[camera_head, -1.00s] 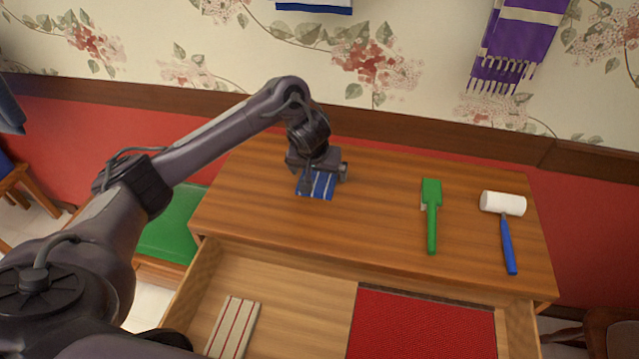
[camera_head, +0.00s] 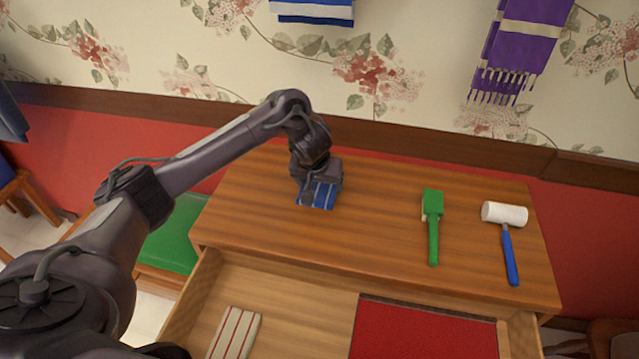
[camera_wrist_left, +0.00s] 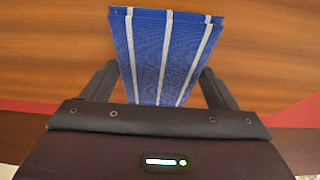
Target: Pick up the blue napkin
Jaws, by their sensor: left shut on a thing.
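The blue napkin (camera_head: 319,195) with white stripes is at the back left of the wooden table top in the head view. My left gripper (camera_head: 318,184) reaches down over it from behind and is shut on it. In the left wrist view the folded napkin (camera_wrist_left: 165,55) lies between the two dark fingers of my left gripper (camera_wrist_left: 160,85). The gripper hides part of the napkin in the head view. I cannot tell whether the napkin is clear of the table top. My right gripper is not in view.
On the table (camera_head: 375,215) lie a green tool (camera_head: 432,225) and a white-headed mallet (camera_head: 506,240) with a blue handle. The open drawer (camera_head: 290,290) below holds a striped cloth (camera_head: 235,333) and a red mat (camera_head: 425,330). A wall stands close behind.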

